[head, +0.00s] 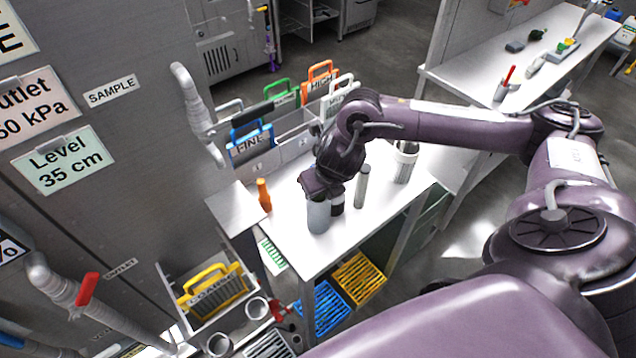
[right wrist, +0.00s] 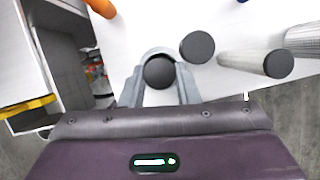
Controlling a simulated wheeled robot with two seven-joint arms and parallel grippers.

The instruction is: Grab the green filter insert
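The green filter insert (head: 281,90) shows its green handle at the back of the grey rack in the head view. Its lower part is hidden by the rack and its label is too small to read. My right gripper (head: 320,190) is well in front of it, over the white table. In the right wrist view its fingers (right wrist: 160,82) stand on both sides of a grey cylinder with a dark top (right wrist: 160,72). I cannot tell whether they press on it. This grey cylinder (head: 318,216) appears upright on the table. My left gripper is not in view.
The rack (head: 295,144) also holds blue FINE (head: 251,140), orange HIGH (head: 321,80) and white (head: 340,90) inserts. A dark-topped cylinder (right wrist: 197,47) stands close to my right gripper. An orange bottle (head: 264,196) and a ribbed white cup (head: 404,163) stand on the table (head: 345,240).

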